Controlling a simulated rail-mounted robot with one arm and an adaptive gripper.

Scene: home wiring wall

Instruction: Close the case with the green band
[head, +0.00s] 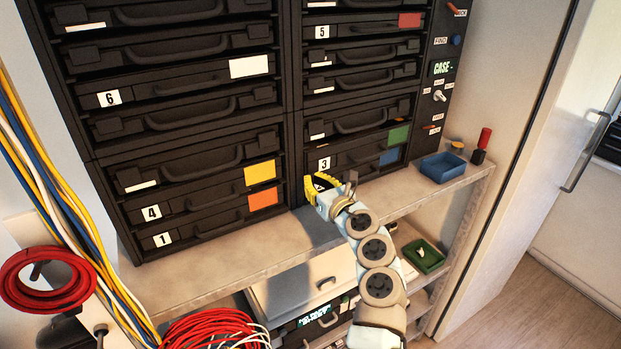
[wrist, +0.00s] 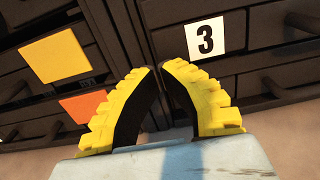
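A green band (head: 398,136) marks the front of a dark case in the lower right part of the rack.
Several dark cases fill both columns, with yellow (head: 260,172) and orange (head: 263,198) bands at left. A blue tray (head: 442,168) and a red-handled tool (head: 482,146) stand on the right ledge. A green tray (head: 424,256) lies below. Red cable coils (head: 46,279) are at lower left.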

